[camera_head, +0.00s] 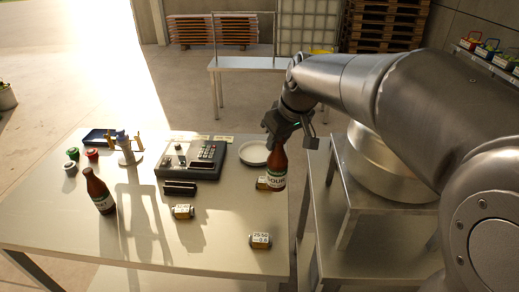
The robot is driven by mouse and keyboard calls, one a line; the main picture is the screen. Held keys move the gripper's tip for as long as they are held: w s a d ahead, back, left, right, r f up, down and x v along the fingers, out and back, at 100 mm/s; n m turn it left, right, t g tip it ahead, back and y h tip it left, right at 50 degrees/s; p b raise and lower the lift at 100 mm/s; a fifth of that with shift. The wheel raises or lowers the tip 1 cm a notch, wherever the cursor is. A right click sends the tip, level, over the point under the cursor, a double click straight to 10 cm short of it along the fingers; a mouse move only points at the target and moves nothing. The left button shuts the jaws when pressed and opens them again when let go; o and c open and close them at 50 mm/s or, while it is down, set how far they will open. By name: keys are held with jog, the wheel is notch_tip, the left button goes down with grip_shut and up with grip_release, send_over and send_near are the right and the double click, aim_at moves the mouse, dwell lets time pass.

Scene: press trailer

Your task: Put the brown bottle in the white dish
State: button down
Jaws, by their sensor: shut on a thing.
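A brown bottle (275,171) with a white label hangs upright in my gripper (283,130). My gripper is shut on the bottle's upper part, at the right edge of the table. The dish looks empty. A second brown bottle (99,190), also with a pale label, stands at the left side of the table.
The table (140,245) also carries a dark keypad device (192,156), several small labelled blocks such as one in front (260,240), and small round jars (72,154) at left. A metal stand (352,190) is close on the right. The front left tabletop is clear.

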jog(key=w+d+n, duration=0.1)
jog(key=w+d, duration=0.1)
jog(key=w, duration=0.8)
jog(key=w+d, duration=0.2)
jog(key=w, duration=0.8)
jog(key=w+a+f, duration=0.3)
jog(key=a+f, duration=0.7)
jog(key=a, duration=0.1)
jog(key=shift+w+a+f, duration=0.15)
jog(key=shift+a, duration=0.15)
jog(key=shift+f, duration=0.1)
jog(key=c, duration=1.1)
grip_release()
jog(key=shift+c, duration=0.2)
